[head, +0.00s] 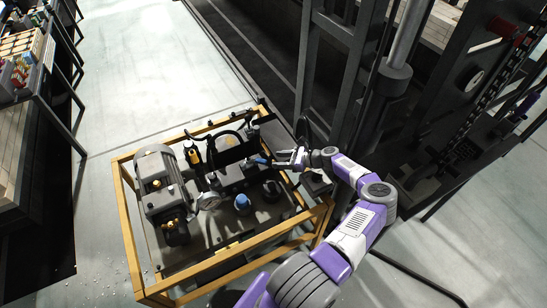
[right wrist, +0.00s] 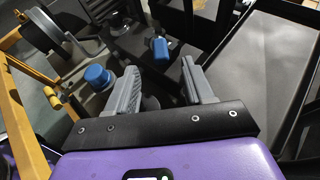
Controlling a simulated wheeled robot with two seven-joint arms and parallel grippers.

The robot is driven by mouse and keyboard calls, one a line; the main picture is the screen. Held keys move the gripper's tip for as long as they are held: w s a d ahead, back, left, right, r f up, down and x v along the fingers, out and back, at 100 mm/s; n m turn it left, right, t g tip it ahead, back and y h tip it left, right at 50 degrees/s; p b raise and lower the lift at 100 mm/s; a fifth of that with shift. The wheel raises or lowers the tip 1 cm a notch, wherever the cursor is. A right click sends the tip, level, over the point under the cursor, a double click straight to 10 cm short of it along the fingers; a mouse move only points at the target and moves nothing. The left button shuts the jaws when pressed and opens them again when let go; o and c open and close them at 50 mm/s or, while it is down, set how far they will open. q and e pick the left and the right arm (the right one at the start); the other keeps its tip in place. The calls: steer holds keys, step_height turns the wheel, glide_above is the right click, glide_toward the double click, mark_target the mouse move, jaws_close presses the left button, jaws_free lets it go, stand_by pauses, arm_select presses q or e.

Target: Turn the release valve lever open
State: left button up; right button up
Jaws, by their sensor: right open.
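The release valve lever appears to be the small blue-ended handle (head: 264,161) on the right side of the pump unit. Its blue grip (right wrist: 160,47) also shows in the right wrist view, ahead of and between my fingertips. My right gripper (head: 283,159) is just to the right of the lever in the head view. In the right wrist view the gripper (right wrist: 160,70) has its two grey fingers apart with nothing held between them. Contact with the lever does not show. My left gripper is not in view.
The pump unit has a grey motor (head: 156,180), a blue knob (head: 242,201) and hoses inside a yellow frame (head: 127,226). The blue knob is left of my fingers in the wrist view (right wrist: 97,76). Dark steel posts stand behind at right. The pale floor (head: 150,60) beyond the frame is clear.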

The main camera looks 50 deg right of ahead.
steer(key=shift+s, duration=0.1)
steer(key=shift+c, duration=1.9)
steer(key=w+a+m+h+p, duration=0.1)
steer(key=w+m, duration=0.1)
steer(key=w, duration=0.1)
steer(key=w+a+m+h+p, duration=0.1)
steer(key=w, duration=0.2)
steer(key=w+a+m+h+p, duration=0.1)
steer(key=w+m+h, duration=0.1)
steer(key=w, duration=0.1)
steer(key=shift+w+a+f+m+p, duration=0.1)
steer(key=shift+a+f+m+p, duration=0.05)
steer(key=shift+a+m+p, duration=0.2)
jaws_close()
steer(key=a+f+m+g+h+p, duration=0.1)
steer(key=a+m+g+h+p, duration=0.35)
steer(key=a+m+h, duration=0.45)
steer(key=s+a+r+m+g+h, duration=0.3)
steer(key=s+a+g, duration=0.1)
steer(key=s+a, duration=0.25)
steer(key=b, duration=0.4)
glide_toward(259, 160)
step_height(259, 160, down, 4)
steer(key=shift+w+d+b, duration=0.2)
steer(key=shift+d+b, duration=0.15)
steer(key=shift+d, duration=0.8)
steer(key=shift+w+d+b, duration=0.15)
steer(key=shift+d+b, duration=0.15)
steer(key=shift+d, duration=0.9)
